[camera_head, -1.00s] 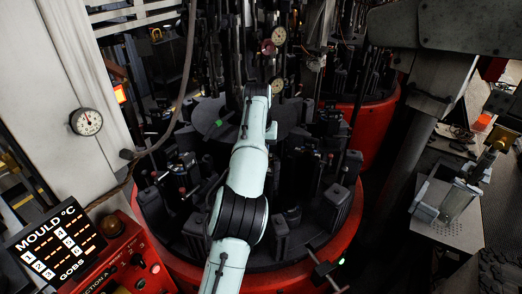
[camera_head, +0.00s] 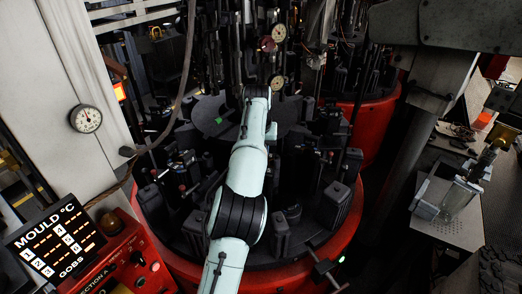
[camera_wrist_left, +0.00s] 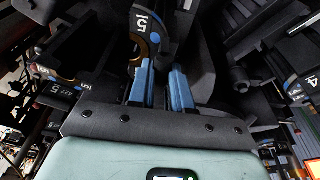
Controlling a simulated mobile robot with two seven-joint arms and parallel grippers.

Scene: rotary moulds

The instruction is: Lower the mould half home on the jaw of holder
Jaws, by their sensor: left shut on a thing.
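In the left wrist view, my left gripper (camera_wrist_left: 163,68) has its two blue fingers close together, shut on a dark part between them that I take to be the mould half. A black curved piece marked 15 (camera_wrist_left: 149,20), with a brass-coloured inner edge, stands just beyond the left finger. A similar dark piece marked 5 (camera_wrist_left: 60,88) is at the left. I cannot tell whether the held mould half touches the holder jaw. In the head view, my left arm reaches over the dark round table and hides the gripper and mould half. My right gripper is not in view.
Upright dark blocks crowd the red-rimmed round table (camera_head: 352,232). Dial gauges (camera_head: 278,33) stand beyond the arm. A red control panel (camera_head: 122,262) with a lit display is at the lower left. A glass-like vessel (camera_head: 457,197) stands on a grey bench at the right.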

